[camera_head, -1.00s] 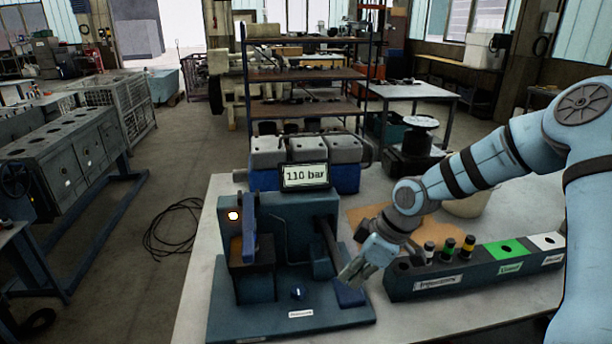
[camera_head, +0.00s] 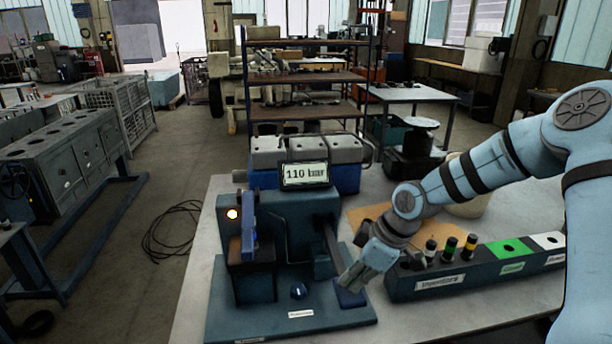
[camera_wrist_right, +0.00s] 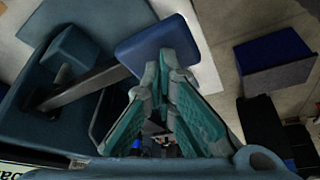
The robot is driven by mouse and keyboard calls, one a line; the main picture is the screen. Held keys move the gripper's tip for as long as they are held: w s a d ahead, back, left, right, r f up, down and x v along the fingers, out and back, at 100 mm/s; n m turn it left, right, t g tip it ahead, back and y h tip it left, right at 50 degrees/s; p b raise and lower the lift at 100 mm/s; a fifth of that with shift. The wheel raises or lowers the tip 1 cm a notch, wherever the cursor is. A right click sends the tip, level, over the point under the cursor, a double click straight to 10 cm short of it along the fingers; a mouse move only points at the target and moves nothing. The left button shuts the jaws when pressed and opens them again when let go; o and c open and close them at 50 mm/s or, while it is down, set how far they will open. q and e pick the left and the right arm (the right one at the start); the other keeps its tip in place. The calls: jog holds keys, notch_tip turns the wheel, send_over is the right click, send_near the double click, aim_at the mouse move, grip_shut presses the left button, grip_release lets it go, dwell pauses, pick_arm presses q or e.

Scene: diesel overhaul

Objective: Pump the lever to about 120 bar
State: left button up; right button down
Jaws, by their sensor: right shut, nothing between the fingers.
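The test stand (camera_head: 300,215) is a dark blue-green block on a base plate on the table. Its display (camera_head: 304,174) reads 110 bar. The lever (camera_head: 332,245) is a dark bar sloping down at the stand's right side, ending in a blue pad (camera_head: 349,297) low near the base plate. My right gripper (camera_head: 350,279) is shut and empty, fingers pointing down at the pad. In the right wrist view its fingertips (camera_wrist_right: 166,62) overlap the pad's edge (camera_wrist_right: 150,42); I cannot tell whether they touch. My left gripper is not in view.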

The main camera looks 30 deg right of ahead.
jog(key=shift+s+a+r+p, duration=0.1)
jog(key=shift+s+r+p, duration=0.15)
jog(key=shift+r+p, duration=0.75)
jog(key=shift+s+f, duration=0.1)
notch_tip(320, 180, up, 4)
jog(key=p, duration=0.3)
